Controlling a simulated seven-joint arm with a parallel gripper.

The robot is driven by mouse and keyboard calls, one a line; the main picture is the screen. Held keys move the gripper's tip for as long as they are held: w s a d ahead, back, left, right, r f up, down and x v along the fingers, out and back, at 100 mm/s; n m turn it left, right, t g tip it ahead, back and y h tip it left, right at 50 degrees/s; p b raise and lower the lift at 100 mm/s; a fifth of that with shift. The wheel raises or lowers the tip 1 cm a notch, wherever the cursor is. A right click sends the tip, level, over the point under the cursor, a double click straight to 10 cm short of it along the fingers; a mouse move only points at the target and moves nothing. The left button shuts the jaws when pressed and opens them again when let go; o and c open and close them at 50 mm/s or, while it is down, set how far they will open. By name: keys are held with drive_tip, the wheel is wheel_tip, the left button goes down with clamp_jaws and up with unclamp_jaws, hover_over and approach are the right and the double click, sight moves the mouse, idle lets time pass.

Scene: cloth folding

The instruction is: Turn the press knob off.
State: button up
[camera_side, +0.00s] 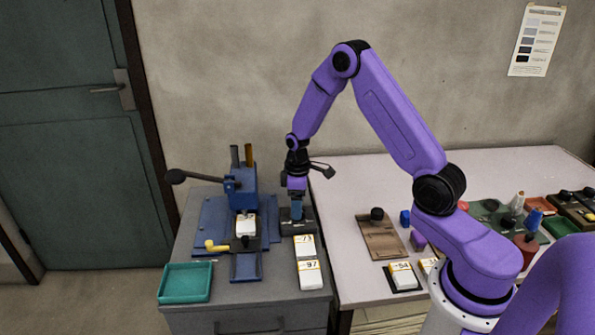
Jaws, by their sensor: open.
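The blue press (240,188) stands on the grey cabinet, with a long lever ending in a black ball (176,176) out to its left. A yellow-handled part (216,246) sits low at its front. A dark box (289,228) stands just right of the press. My gripper (297,216) points down at this box, with its tips at or just above the top. It is open, but the finger gap is too small to make out. I cannot tell whether the fingers touch anything. No knob shows clearly on the box; the gripper may cover it.
A green tray (185,283) lies at the cabinet's front left. White blocks marked 73 and 97 (308,272) lie in front of the dark box. The pale table (345,180) to the right holds a brown tray (381,240), a white block marked 54 (402,273) and several small items.

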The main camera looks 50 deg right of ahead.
wheel_tip(320, 180, up, 15)
drive_tip(key=shift+r, duration=0.2)
idle(0.4)
drive_tip(key=s+a+r+n, duration=0.3)
drive_tip(key=s+a, duration=0.9)
drive_tip(key=a, duration=0.1)
drive_tip(key=s+a+n, duration=0.1)
drive_tip(key=s+n, duration=0.1)
drive_tip(key=s, duration=1.8)
drive_tip(key=shift+s+a+n, duration=0.15)
drive_tip(key=shift+a+n, duration=0.15)
